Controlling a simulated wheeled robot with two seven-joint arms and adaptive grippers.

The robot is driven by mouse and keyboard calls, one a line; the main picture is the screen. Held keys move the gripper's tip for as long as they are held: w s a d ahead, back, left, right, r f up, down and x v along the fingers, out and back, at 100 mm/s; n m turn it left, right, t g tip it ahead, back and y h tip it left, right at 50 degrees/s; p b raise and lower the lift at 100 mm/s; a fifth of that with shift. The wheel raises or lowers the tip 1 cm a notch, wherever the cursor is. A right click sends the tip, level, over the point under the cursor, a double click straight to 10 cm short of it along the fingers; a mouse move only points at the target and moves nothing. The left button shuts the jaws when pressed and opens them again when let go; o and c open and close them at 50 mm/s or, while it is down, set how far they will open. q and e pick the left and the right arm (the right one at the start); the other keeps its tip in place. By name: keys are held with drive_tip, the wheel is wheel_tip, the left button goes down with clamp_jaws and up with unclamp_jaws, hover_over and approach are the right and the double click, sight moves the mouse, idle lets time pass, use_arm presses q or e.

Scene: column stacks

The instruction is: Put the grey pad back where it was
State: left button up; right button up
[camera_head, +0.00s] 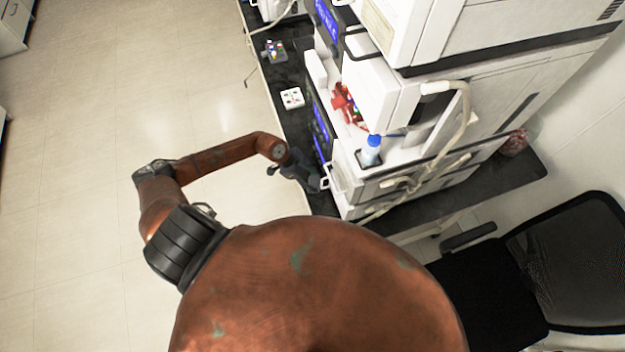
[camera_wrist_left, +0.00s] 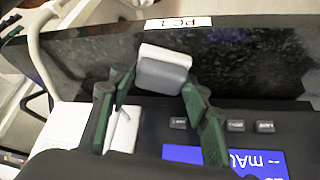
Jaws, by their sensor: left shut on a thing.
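The grey pad (camera_wrist_left: 163,68) is a small, pale block with rounded edges in the left wrist view. My left gripper (camera_wrist_left: 158,84) is shut on it, with one green-lined finger on each side. The pad is in front of the dark bench top and close to an instrument front with a blue display (camera_wrist_left: 195,155). In the head view my left gripper (camera_head: 302,172) is low beside the white instrument stack; the pad cannot be made out clearly there. I cannot tell whether the pad touches the bench. My right gripper is not in view.
The white instrument stack (camera_head: 440,120) stands on the black bench (camera_head: 295,130). A blue-capped bottle (camera_head: 372,152) stands on a ledge of the stack. A white block with coloured spots (camera_head: 291,98) lies on the bench. A black chair (camera_head: 490,290) is at right; the left floor is clear.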

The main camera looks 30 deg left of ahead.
use_arm(q)
drive_tip(key=o, duration=1)
drive_tip(key=shift+o, duration=0.2)
drive_tip(key=v, duration=1.2)
drive_tip(key=shift+s, duration=0.1)
